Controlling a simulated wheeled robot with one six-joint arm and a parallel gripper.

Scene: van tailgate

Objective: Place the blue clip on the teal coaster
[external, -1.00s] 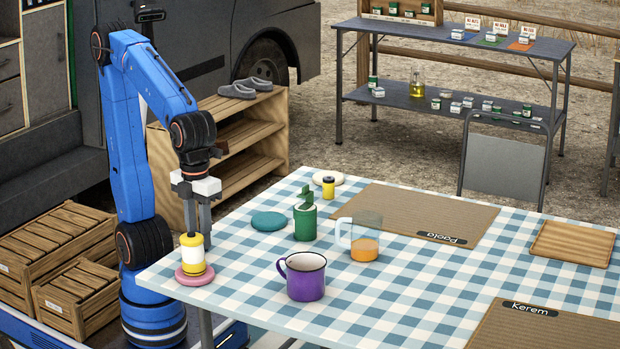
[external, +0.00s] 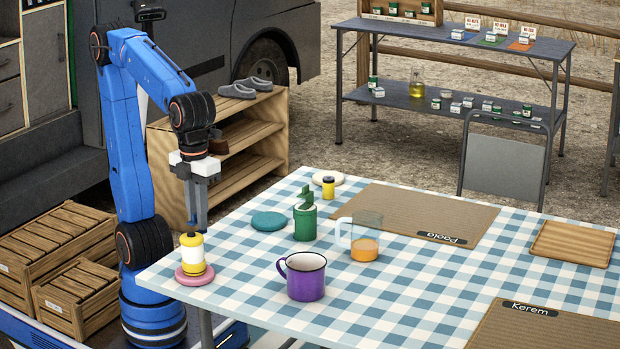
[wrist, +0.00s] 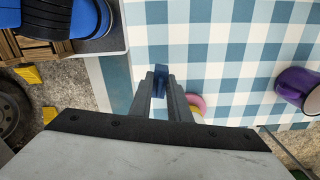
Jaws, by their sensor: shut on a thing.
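The teal coaster (external: 268,221) lies bare on the checked tablecloth, left of the green pot (external: 305,222). My gripper (external: 197,228) hangs above the table's left end, left of the teal coaster and apart from it. In the wrist view my gripper (wrist: 162,88) is shut on the blue clip (wrist: 159,72), which sits between the fingertips. In the external view I cannot make out the clip. The teal coaster is not visible in the wrist view.
A yellow and white container (external: 193,252) stands on a pink coaster (external: 194,277) just below my gripper. The purple mug (external: 305,279) and glass mug (external: 366,240) stand to the right. A small yellow jar (external: 328,187) is behind the green pot. Cloth around the teal coaster's left is clear.

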